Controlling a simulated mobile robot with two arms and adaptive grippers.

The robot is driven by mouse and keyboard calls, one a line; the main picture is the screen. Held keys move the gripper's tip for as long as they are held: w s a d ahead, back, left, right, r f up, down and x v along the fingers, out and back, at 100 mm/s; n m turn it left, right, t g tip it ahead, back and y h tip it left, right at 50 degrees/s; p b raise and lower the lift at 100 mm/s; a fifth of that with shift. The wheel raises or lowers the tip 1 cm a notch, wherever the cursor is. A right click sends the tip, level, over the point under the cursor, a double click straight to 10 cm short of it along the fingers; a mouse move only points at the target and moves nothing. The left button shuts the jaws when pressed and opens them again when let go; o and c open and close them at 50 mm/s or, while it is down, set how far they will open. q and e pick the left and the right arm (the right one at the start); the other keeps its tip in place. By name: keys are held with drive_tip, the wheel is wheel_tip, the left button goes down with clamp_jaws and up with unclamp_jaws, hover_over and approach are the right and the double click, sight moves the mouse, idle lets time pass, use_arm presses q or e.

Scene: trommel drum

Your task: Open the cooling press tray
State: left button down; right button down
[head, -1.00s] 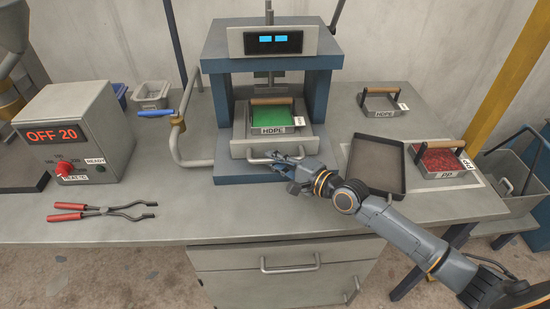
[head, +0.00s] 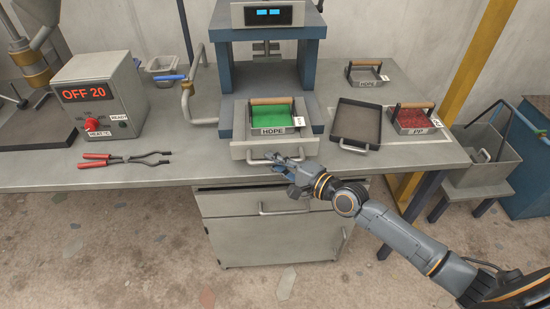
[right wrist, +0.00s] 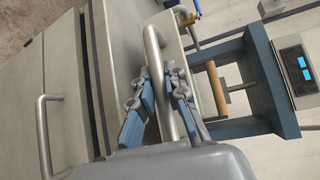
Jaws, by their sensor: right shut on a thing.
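The cooling press (head: 265,70) is a blue frame with a grey head and a small lit display. Its grey tray (head: 240,151) is pulled out toward me, past the front of the press base. On the tray sits a mold labelled HDPE (head: 282,131) with green contents and a wooden handle. My right gripper (head: 277,159) is at the tray's front handle. In the right wrist view its two fingers (right wrist: 163,95) close around the metal bar handle (right wrist: 156,60). My left gripper is not in view.
To the right lie a dark empty tray (head: 352,124), a PP mold (head: 413,120) with red contents and an empty mold (head: 366,76). A control box (head: 100,98) reading OFF 20 and red-handled tongs (head: 125,159) are at left. A drawer (head: 240,201) is below.

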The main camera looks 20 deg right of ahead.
drive_tip(key=shift+s, duration=0.1)
drive_tip(key=c, duration=1.6)
unclamp_jaws()
drive_tip(key=v, duration=1.2)
